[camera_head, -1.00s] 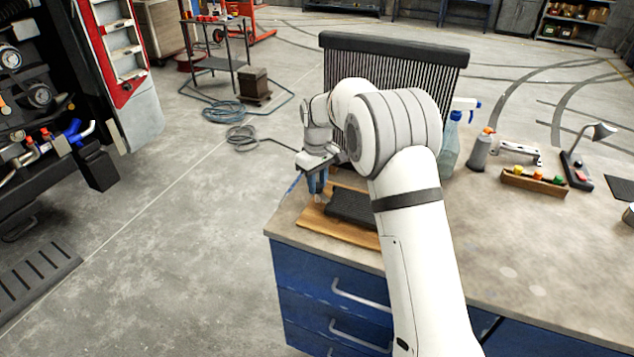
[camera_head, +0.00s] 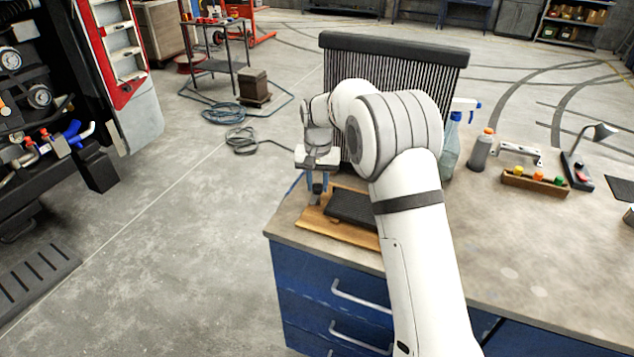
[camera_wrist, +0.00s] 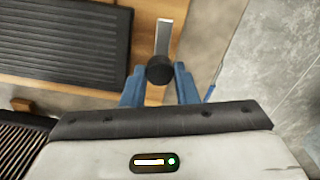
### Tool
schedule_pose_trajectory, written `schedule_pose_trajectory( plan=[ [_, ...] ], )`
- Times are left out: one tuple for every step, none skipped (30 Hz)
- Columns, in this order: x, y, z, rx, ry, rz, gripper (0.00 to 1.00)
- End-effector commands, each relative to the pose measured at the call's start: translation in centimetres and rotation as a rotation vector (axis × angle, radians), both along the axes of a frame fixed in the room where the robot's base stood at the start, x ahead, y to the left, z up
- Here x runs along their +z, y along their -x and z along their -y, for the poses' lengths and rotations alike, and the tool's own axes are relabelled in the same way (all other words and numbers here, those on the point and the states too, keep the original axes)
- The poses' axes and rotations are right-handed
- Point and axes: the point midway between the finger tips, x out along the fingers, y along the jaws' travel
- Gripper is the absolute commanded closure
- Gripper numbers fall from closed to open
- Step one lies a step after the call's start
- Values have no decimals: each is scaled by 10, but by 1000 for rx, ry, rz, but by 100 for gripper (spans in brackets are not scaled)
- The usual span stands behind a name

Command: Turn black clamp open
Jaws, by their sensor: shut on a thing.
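The black clamp (camera_wrist: 160,71) shows in the wrist view as a round dark knob with a flat metal bar (camera_wrist: 163,36) running away from it. It sits at the edge of a wooden board (camera_wrist: 182,12), which also shows in the head view (camera_head: 309,222). My gripper (camera_wrist: 160,84) has blue fingers, one on each side of the knob, and is shut on it. In the head view my gripper (camera_head: 317,190) points down over the board's left part.
A black ribbed pad (camera_head: 352,206) lies on the board, beside my gripper. A tall black finned panel (camera_head: 400,62) stands behind my arm. A spray bottle (camera_head: 451,145) and a wooden tray (camera_head: 530,187) stand to the right. Bare floor (camera_head: 190,230) lies left of the bench.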

Motion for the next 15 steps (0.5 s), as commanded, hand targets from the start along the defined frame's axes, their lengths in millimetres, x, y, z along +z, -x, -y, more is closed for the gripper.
schedule_pose_trajectory(
  plan=[
    [2,-2,0,-24,-2,7,96],
    [2,-2,0,-38,-2,7,96],
    [2,-2,0,-55,-2,7,96],
    [2,-2,0,-65,-2,7,96],
    [2,-2,0,-76,-2,7,96],
    [2,-2,0,-88,-2,7,96],
    [2,-2,0,-95,-2,7,96],
    [2,-2,0,-103,-2,7,96],
    [2,-2,0,-111,-2,8,96],
    [3,-2,0,-115,-2,8,96],
    [3,-2,0,-119,-2,8,96],
    [3,-2,0,-123,-2,8,96],
    [3,-2,0,-125,-2,8,96],
    [3,-2,0,-127,-2,8,96],
    [3,-2,0,-129,-2,8,96]
  ],
)
